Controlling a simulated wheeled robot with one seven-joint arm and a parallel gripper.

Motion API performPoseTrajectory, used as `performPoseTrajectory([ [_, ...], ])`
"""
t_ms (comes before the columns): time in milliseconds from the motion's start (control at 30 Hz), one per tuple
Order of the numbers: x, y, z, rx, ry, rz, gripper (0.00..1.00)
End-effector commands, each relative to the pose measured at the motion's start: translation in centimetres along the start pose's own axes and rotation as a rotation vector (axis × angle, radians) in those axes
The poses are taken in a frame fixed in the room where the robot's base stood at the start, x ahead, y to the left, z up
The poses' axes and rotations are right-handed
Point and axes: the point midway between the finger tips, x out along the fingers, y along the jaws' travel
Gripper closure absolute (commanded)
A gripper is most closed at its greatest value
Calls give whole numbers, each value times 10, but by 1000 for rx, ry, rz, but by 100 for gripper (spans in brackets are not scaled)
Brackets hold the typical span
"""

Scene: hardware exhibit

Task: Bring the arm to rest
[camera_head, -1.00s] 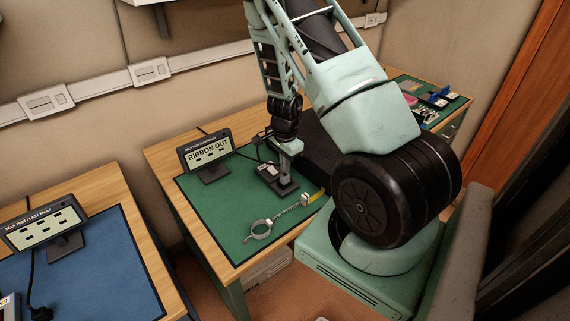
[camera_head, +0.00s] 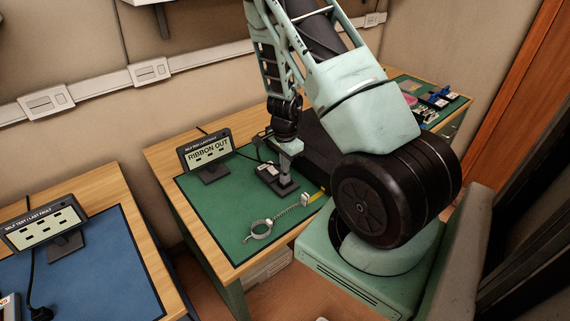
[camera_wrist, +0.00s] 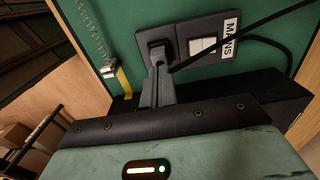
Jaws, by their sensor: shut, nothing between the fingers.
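My gripper (camera_head: 287,176) points down at the green-matted bench, at the mains block (camera_head: 270,172). I cannot tell whether the fingertips touch the switch. The gripper is shut with nothing held. My arm reaches out over the bench from its base.
A display reading "RIBBON OUT" (camera_head: 207,150) stands left of the mains block. A wrist strap with a coiled cord (camera_head: 262,228) lies on the green mat (camera_head: 226,215). A blue-matted bench (camera_head: 95,270) is at left. Small parts (camera_head: 430,105) lie on the far right bench.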

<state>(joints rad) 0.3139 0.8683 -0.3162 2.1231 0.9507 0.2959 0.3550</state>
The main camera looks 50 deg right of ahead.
Motion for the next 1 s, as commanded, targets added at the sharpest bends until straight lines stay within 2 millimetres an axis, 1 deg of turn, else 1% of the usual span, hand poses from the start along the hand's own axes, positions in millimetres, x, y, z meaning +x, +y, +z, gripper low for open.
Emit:
performPoseTrajectory([
  [1000,14,0,0,0,0,0,100],
])
